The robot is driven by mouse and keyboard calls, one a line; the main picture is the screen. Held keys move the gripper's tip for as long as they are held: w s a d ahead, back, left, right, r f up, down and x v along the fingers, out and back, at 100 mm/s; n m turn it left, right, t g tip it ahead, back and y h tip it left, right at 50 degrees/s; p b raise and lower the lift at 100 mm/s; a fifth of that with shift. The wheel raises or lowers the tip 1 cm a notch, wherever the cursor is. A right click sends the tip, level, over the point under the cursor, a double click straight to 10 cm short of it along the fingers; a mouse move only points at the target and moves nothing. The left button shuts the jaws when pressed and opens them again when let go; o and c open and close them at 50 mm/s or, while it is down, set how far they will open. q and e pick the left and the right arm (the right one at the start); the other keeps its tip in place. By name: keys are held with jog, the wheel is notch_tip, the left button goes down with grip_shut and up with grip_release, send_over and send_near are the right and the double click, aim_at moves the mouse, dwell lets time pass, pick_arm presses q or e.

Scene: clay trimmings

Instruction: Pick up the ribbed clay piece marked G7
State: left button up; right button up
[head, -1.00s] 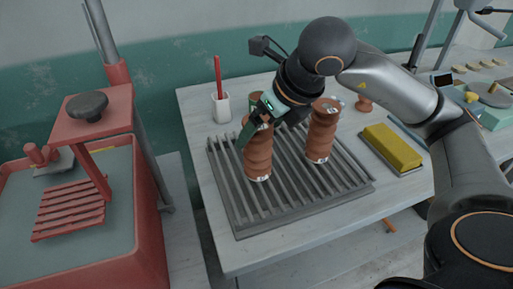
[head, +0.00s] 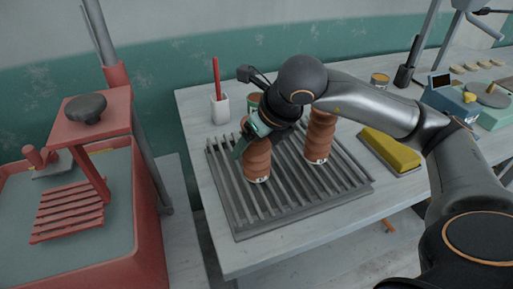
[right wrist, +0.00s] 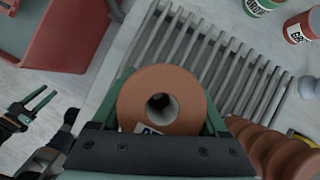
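Two ribbed terracotta clay pieces stand upright on a grey slatted rack (head: 240,222). My right gripper (head: 253,137) is lowered over the top of the left piece (head: 257,163). In the right wrist view this piece (right wrist: 183,90), with a hole in its top, is between the green fingers, which look open around it; firm contact cannot be made out. The right piece (head: 319,140) stands apart, partly behind my arm; its side shows in the wrist view (right wrist: 270,150). White labels at the bases are too small to read. My left gripper (right wrist: 38,103) shows open and empty in the wrist view.
A white cup (head: 220,108) with a red tool stands behind the rack. A yellow block (head: 391,149) lies to the right. A red-framed basin (head: 150,240) is at the left. Labelled jars (right wrist: 300,27) show in the wrist view. The table front is clear.

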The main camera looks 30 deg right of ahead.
grip_shut()
pick_arm(q)
jog(key=shift+s+f, duration=0.15)
jog(key=shift+s, duration=0.1)
pick_arm(e)
jog(key=shift+r, duration=0.1)
jog(key=shift+r, duration=0.1)
dwell(0.3)
